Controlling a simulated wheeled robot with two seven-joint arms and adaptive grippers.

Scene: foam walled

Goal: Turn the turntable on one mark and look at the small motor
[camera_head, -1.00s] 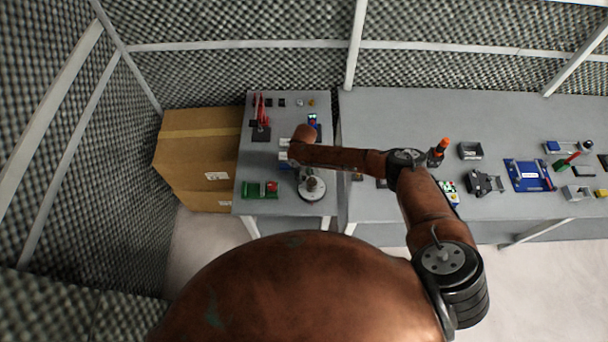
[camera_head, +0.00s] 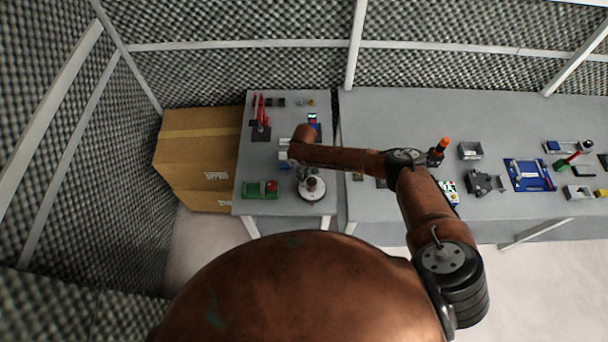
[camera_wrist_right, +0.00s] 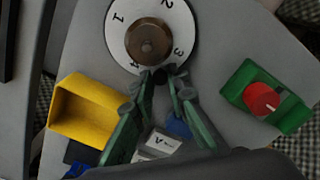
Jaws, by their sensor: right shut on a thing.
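The turntable (camera_head: 312,194) is a round white disc near the front right of the small grey table. In the right wrist view its white face (camera_wrist_right: 120,48) shows black numbers around a brown round piece (camera_wrist_right: 148,42) at its centre. That piece may be the small motor; I cannot tell for sure. My right gripper (camera_wrist_right: 166,76) reaches the disc's rim between the 3 and the 4. Its green fingers are close together, shut on a small dark part at the rim, mostly hidden by the fingertips. In the head view my forearm hides the fingertips. My left gripper is not in view.
A green block with a red knob (camera_wrist_right: 262,98) and a yellow open box (camera_wrist_right: 88,110) lie near the turntable. A red tool (camera_head: 262,112) stands at the back of the small table. Cardboard boxes (camera_head: 200,150) stand left. The long table (camera_head: 430,120) at right holds several parts.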

